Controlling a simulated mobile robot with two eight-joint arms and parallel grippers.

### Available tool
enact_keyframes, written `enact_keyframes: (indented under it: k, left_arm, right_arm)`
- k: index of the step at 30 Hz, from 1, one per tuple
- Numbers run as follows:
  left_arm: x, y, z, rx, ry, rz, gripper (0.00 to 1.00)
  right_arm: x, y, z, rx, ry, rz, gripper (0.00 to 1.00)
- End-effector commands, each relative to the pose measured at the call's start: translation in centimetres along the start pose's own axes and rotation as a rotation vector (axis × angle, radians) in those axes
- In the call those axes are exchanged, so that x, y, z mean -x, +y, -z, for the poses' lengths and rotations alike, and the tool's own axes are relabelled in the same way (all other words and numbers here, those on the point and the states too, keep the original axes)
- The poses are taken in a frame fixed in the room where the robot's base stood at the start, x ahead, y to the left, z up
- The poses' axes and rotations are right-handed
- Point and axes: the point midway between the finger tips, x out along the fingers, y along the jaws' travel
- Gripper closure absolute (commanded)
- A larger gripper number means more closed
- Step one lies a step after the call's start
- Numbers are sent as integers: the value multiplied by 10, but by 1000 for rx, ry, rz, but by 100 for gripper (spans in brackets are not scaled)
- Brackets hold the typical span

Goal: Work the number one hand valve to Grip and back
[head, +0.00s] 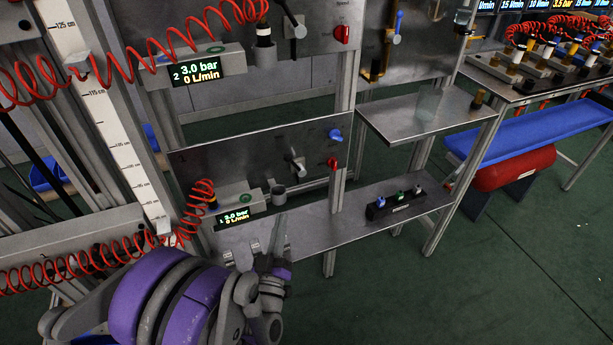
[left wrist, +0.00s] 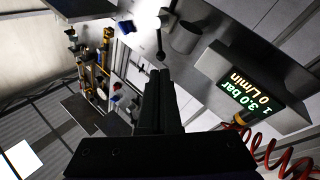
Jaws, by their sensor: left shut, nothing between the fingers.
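The number one hand valve (head: 298,165) is on the lower steel panel marked 1. Its short lever slants down to a dark tip in the head view. In the left wrist view, the valve lever (left wrist: 160,42) shows with its dark ball end just beyond my fingertips, with a gap between. My left gripper (head: 284,242) is below and in front of the panel, near the shelf edge. In the left wrist view its fingers (left wrist: 160,75) are shut and empty. Any lettering by the lever is too small to read. My right gripper is not in view.
A display box (head: 235,216) reads 3.0 bar, 0 L/min, left of a small grey cup (head: 278,194). A blue knob (head: 335,135) and red knob (head: 332,162) sit right of the valve. A red coiled hose (head: 201,195) hangs left. A black block (head: 393,208) stands on the shelf.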

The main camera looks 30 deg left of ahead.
Motion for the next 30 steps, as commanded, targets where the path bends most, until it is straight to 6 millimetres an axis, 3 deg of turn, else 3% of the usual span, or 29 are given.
enact_keyframes:
  k: [9,14,30]
  left_arm:
    - [-1,0,1,0,1,0,100]
    - [-13,1,2,1,1,0,100]
    - [-119,0,1,-1,0,0,100]
  right_arm:
    - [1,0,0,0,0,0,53]
    - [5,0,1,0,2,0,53]
    - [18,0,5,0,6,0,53]
